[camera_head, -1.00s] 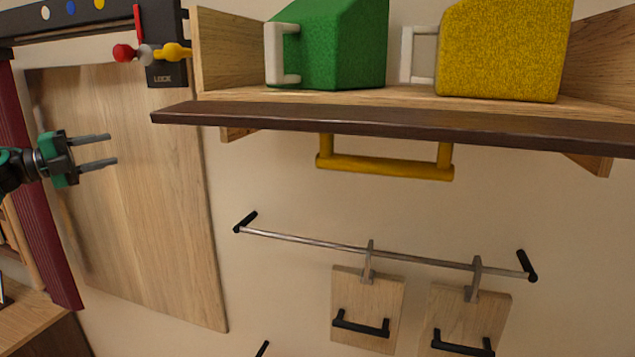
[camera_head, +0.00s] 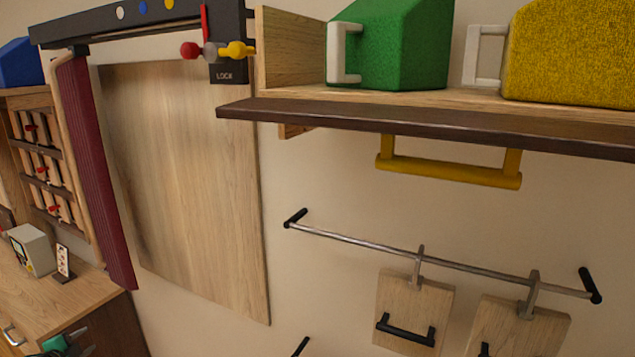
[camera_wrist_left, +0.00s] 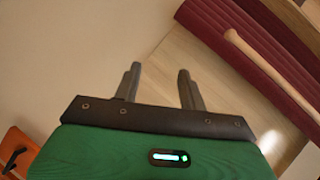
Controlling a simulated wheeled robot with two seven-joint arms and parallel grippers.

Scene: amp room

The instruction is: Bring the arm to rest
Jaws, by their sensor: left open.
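My left gripper (camera_head: 78,342) shows only in part at the bottom left corner of the head view, low in front of the wooden cabinet. Its green body and dark fingers are partly cut off by the frame edge. In the left wrist view the gripper (camera_wrist_left: 160,70) has its two grey fingers apart with nothing between them. Behind the fingers are a pale wall and a wooden panel (camera_wrist_left: 190,50). My right gripper is not in view.
A maroon ribbed panel (camera_head: 95,170) hangs beside the wooden board (camera_head: 185,180). A shelf (camera_head: 400,115) holds green (camera_head: 390,45) and yellow (camera_head: 570,50) blocks. Below are a yellow handle (camera_head: 450,172) and a rail (camera_head: 440,260). A cabinet (camera_head: 70,295) stands at lower left.

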